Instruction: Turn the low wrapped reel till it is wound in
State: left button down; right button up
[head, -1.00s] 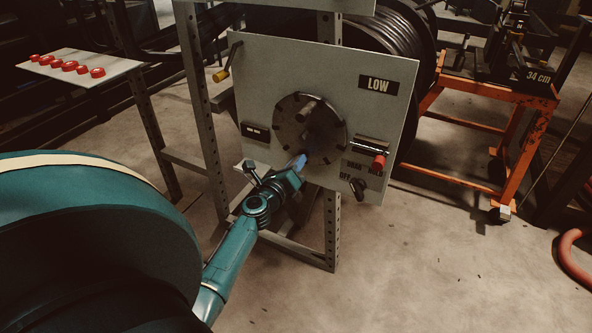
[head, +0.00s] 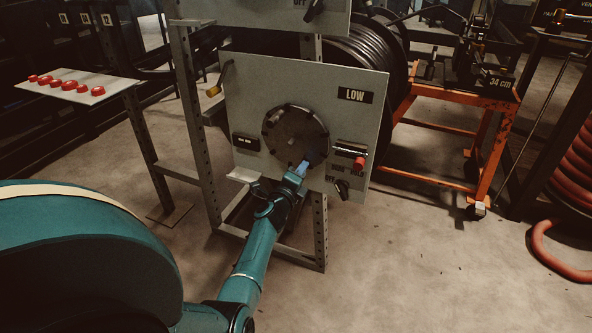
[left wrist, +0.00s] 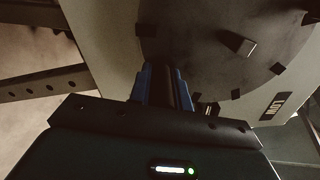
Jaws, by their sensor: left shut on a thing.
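The low reel's grey panel (head: 250,95) bears a LOW label (head: 355,96) and a dark round disc (head: 288,132) with notches around its rim. Black hose is wound on the reel (head: 375,45) behind the panel. My left gripper (head: 302,170) is at the lower right part of the disc. In the left wrist view its blue fingers (left wrist: 165,88) are shut on a dark grip (left wrist: 169,62) in front of the disc (left wrist: 225,38). The grip's far end is lost in shadow. My right gripper is not in view.
A red-tipped lever (head: 359,162) and a black knob (head: 342,188) sit on the panel right of the disc. A yellow-ended handle (head: 214,90) is at its left edge. An orange stand (head: 485,165) is to the right. Open floor lies in front.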

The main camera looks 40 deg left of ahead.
aim_at(314, 163)
pick_arm(q)
jog(key=shift+w+d+r+n+p, duration=0.1)
jog(key=shift+d+r+n+p, duration=0.15)
jog(key=shift+d+n+p, duration=0.15)
jog(key=shift+w+d+r+n+p, duration=0.1)
jog(key=shift+d+r+n+p, duration=0.15)
jog(key=shift+d+n, duration=0.2)
jog(key=shift+w+d+r+n+p, duration=0.1)
jog(key=shift+d+r+n+p, duration=0.15)
jog(key=shift+d+n+p, duration=0.45)
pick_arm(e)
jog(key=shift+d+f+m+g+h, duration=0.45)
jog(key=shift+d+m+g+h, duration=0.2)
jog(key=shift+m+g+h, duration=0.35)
pick_arm(q)
jog(key=shift+a+n, duration=0.2)
jog(key=shift+n, duration=0.15)
jog(key=c, duration=1.3)
grip_release()
jog(key=shift+a, duration=0.1)
